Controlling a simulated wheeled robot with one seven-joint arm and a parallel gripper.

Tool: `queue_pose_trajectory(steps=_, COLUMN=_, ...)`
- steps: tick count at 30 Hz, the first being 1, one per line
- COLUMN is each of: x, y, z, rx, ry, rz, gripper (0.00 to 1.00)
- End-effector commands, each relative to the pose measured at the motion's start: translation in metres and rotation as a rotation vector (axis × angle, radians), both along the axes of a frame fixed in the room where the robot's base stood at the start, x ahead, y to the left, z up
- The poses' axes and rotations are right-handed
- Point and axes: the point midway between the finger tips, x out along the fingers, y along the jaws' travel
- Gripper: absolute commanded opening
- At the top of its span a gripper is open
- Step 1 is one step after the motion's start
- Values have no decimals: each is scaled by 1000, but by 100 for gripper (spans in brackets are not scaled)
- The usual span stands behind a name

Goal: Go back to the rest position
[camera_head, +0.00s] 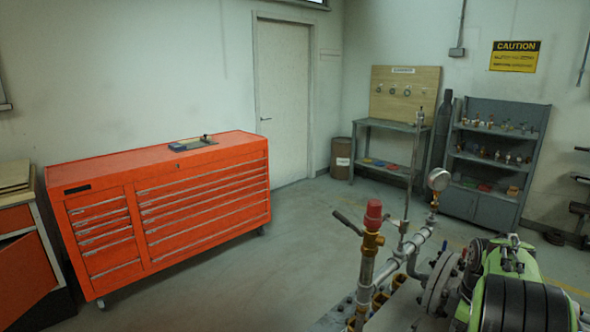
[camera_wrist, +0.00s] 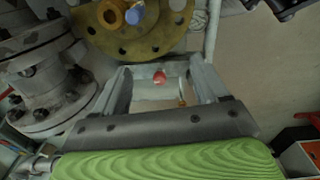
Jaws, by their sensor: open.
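My gripper (camera_wrist: 160,72) shows in the wrist view with its two grey fingers apart, and nothing is held between them. Grey bolted flanges (camera_wrist: 40,100) are to the left. In the head view, my green and black arm is at the lower right, beside the grey flanged pipework (camera_head: 440,285). My fingers cannot be made out there.
A red-capped brass valve (camera_head: 373,215) and a pressure gauge (camera_head: 439,179) rise from the pipework near my arm. An orange tool cabinet (camera_head: 160,215) stands at left. A workbench (camera_head: 390,125) and grey shelf (camera_head: 500,140) stand at the back. The floor (camera_head: 260,280) between is clear.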

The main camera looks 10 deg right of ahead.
Motion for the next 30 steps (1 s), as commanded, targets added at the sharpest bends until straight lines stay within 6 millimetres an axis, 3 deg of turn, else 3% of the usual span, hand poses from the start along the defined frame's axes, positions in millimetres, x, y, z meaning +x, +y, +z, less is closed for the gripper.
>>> queue_pose_trajectory(steps=11, x=-10, y=61, z=51, rx=9, ry=-99, rz=-140, gripper=73)
queue_pose_trajectory(steps=17, x=-33, y=116, z=86, rx=33, ry=-180, rz=-259, gripper=73)
queue_pose_trajectory(steps=20, x=-57, y=152, z=102, rx=56, ry=-230, rz=-336, gripper=73)
queue_pose_trajectory(steps=24, x=-113, y=209, z=117, rx=104, ry=-323, rz=-478, gripper=73)
queue_pose_trajectory(steps=27, x=-155, y=235, z=112, rx=143, ry=-383, rz=-584, gripper=73)
queue_pose_trajectory(steps=30, x=-186, y=248, z=102, rx=174, ry=-427, rz=-665, gripper=73)
